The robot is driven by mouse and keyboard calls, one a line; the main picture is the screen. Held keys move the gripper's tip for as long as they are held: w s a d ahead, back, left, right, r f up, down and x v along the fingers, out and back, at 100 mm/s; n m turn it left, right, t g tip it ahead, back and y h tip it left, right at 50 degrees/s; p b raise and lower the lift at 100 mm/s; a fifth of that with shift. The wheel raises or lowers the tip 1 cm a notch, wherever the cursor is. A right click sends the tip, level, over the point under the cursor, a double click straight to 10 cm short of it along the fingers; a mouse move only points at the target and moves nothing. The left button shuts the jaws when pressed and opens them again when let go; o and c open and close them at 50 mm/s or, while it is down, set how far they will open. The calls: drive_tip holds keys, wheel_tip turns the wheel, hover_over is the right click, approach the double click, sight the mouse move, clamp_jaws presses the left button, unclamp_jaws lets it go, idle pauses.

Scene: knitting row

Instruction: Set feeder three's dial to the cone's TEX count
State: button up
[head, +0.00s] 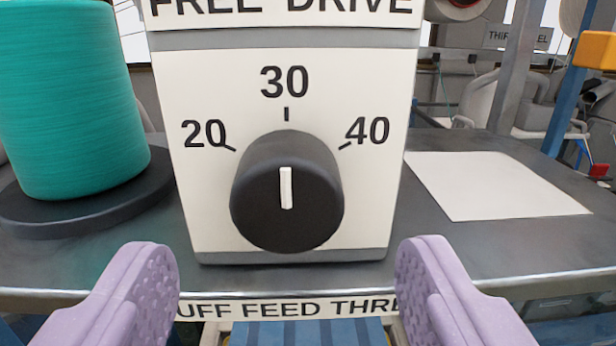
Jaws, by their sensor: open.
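A black dial (287,222) with a white pointer sits on a pale box (207,222) marked 20, 30 and 40. Its pointer stands upright, in line with the 30 mark. A teal yarn cone (72,95) stands on a dark round base (85,215) at the left; no TEX count shows on its visible side. My gripper (287,262) is open, its two lilac fingers in front of and below the dial, one on each side. Nothing is between the fingers, and they appear apart from the dial.
The box stands on a grey metal shelf (420,245). A blank white sheet (495,185) lies on it at the right. A partly hidden label (290,308) on the front edge reads "UFF FEED THR". The box's top sign reads "FREE DRIVE". A metal post (518,65) rises behind.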

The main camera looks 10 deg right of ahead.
sight(286, 221)
drive_tip(key=w, duration=0.4)
drive_tip(key=shift+w+d, duration=0.1)
drive_tip(key=shift+d, duration=0.3)
drive_tip(key=shift+c, duration=0.5)
drive_tip(key=c, duration=1)
drive_tip(key=shift+o, duration=0.2)
